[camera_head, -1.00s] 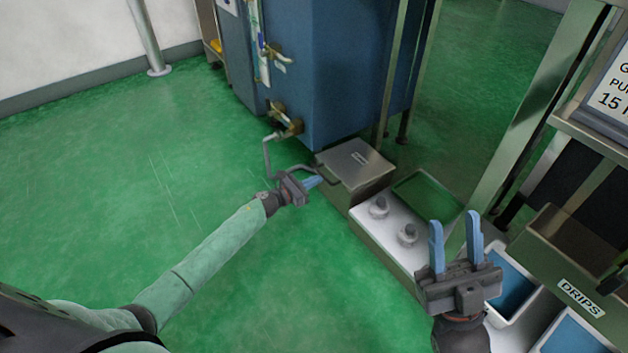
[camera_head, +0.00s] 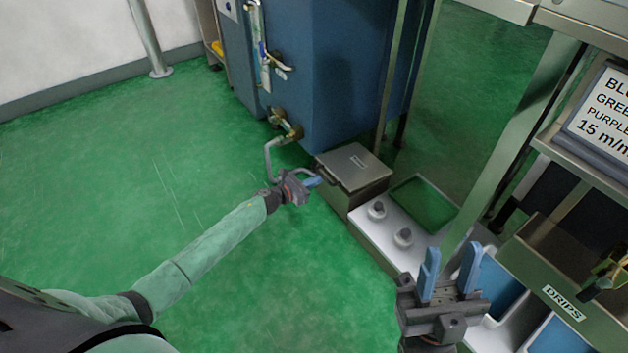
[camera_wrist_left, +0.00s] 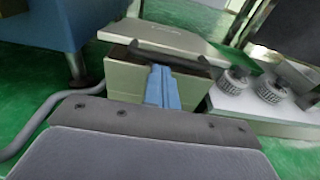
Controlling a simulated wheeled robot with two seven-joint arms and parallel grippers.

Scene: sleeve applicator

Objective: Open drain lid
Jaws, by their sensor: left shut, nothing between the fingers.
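The drain box (camera_head: 365,199) is a low metal box on the floor at the foot of the blue cabinet. Its flat grey lid (camera_head: 352,166) with a small label lies on top and looks closed. In the left wrist view the lid (camera_wrist_left: 165,40) has a dark handle (camera_wrist_left: 168,56) along its near edge. My left gripper (camera_head: 314,182) is at the box's near left side. Its blue fingers (camera_wrist_left: 161,84) are together and empty, tips just below or at the handle; contact cannot be told. My right gripper (camera_head: 450,268) is open and empty at lower right.
A bent grey pipe (camera_head: 268,160) runs down from the brass valve (camera_head: 288,127) on the blue cabinet (camera_head: 345,75), close to my left gripper. A white tray (camera_head: 385,233) with two knobs adjoins the box. The green floor at left is clear.

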